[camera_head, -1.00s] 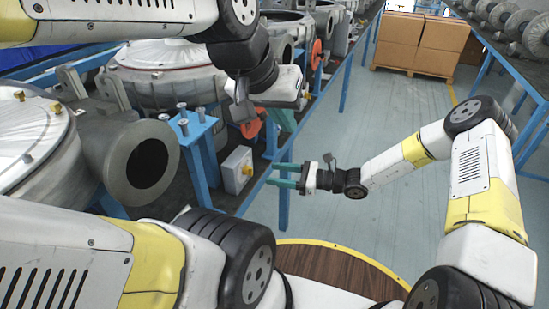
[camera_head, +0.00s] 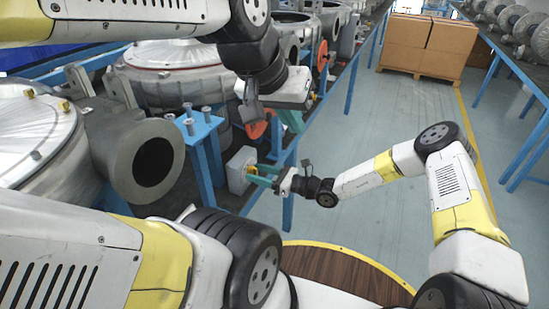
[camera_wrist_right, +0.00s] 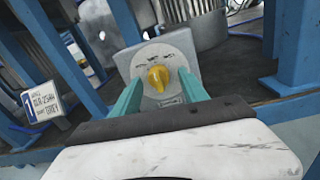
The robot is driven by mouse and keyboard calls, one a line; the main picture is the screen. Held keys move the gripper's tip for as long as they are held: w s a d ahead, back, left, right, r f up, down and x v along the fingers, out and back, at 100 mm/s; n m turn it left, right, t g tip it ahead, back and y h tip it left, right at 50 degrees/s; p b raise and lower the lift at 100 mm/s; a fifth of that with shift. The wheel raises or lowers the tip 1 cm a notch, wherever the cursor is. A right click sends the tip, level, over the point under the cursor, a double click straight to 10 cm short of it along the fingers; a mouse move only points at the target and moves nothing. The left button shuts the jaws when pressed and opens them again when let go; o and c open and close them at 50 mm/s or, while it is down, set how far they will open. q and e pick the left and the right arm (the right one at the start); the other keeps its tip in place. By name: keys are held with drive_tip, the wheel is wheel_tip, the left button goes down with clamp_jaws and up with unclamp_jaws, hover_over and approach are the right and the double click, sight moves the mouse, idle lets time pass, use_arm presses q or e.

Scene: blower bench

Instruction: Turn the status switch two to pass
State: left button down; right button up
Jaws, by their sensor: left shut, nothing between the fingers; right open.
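A grey switch box with a yellow knob (camera_wrist_right: 157,78) faces the right wrist camera. Small dark marks sit above the knob, too blurred to read surely. In the head view the box (camera_head: 238,172) stands at the bench's side, right of the blue stand. My right gripper (camera_head: 252,173) is open at the front of the box; in the wrist view its teal fingers (camera_wrist_right: 160,88) lie either side of the knob. I cannot tell whether they touch it. My left gripper (camera_head: 292,121) is shut and empty, above and right of the box.
A blue stand (camera_head: 200,130) with metal pegs is left of the box. A grey blower with a round outlet (camera_head: 140,160) fills the left. A white number plate (camera_wrist_right: 43,105) hangs by the blue frame. The aisle floor (camera_head: 410,110) is clear before the cardboard boxes (camera_head: 425,45).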

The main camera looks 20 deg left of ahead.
drive_tip(key=shift+c, duration=0.2)
clamp_jaws()
drive_tip(key=shift+m, duration=0.4)
drive_tip(key=shift+s+m+y, duration=0.1)
drive_tip(key=shift+m+y, duration=0.2)
drive_tip(key=shift+m, duration=3.9)
drive_tip(key=shift+o, duration=0.2)
unclamp_jaws()
